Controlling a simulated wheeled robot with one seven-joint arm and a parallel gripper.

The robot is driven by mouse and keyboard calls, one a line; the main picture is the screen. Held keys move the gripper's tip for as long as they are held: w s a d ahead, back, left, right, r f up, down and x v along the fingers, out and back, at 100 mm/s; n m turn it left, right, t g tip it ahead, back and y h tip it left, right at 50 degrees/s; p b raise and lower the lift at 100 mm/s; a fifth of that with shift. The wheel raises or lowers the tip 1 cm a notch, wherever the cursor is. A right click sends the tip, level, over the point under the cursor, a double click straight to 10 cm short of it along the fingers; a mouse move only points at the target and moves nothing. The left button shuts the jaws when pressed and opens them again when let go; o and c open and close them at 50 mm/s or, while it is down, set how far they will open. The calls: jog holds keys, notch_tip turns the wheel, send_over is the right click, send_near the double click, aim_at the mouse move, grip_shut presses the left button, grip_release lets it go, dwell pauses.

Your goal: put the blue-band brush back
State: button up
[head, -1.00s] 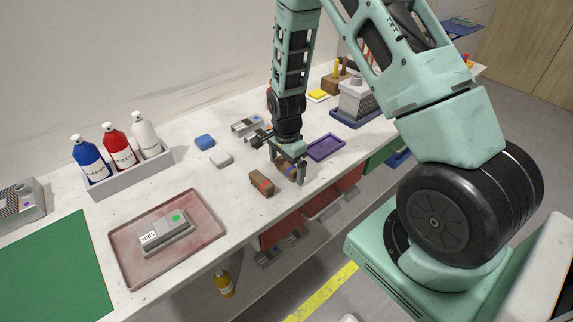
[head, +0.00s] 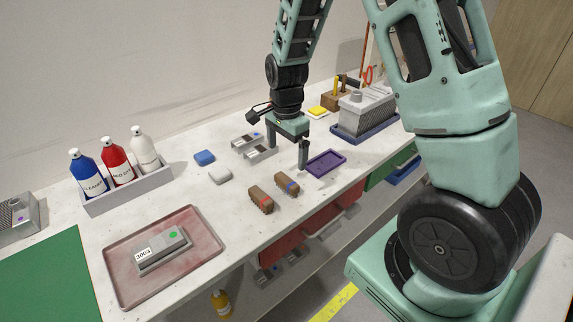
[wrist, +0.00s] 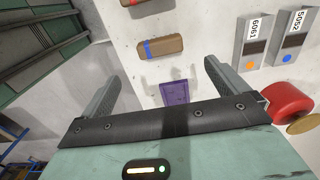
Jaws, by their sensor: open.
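The blue-band brush (head: 287,185), a brown block with a blue band, lies on the bench next to the red-band brush (head: 261,200). My gripper (head: 288,152) is open and empty, raised above the bench behind the blue-band brush. In the wrist view the blue-band brush (wrist: 162,46) lies beyond the spread fingers (wrist: 163,75), apart from them. The red-band brush is partly cut off at the top edge there. A purple tray (head: 327,163) lies empty on the bench to the right of the brushes; it also shows in the wrist view (wrist: 175,92).
Grey labelled blocks (head: 254,146) stand behind my gripper. A red tray (head: 203,254) holds a grey part. A grey ribbed part (head: 368,112) stands at the right. The bench's front edge is near the brushes.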

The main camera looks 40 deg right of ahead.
jog(key=s+a+r+n+y, duration=0.1)
jog(key=s+a+r+n, duration=0.3)
jog(key=a, duration=0.4)
jog(key=s+a+r+n, duration=0.3)
jog(key=a+n, duration=0.3)
jog(key=a, duration=0.2)
jog(key=s+a+r+n, duration=0.1)
jog(key=s+a+n, duration=0.3)
jog(key=s+n, duration=0.3)
jog(key=s+a+r+n, duration=0.2)
jog(key=s+a+n, duration=0.2)
jog(key=s+n, duration=0.4)
jog(key=shift+s+a+r, duration=0.25)
jog(key=shift+s+r, duration=0.05)
jog(key=shift+s, duration=0.85)
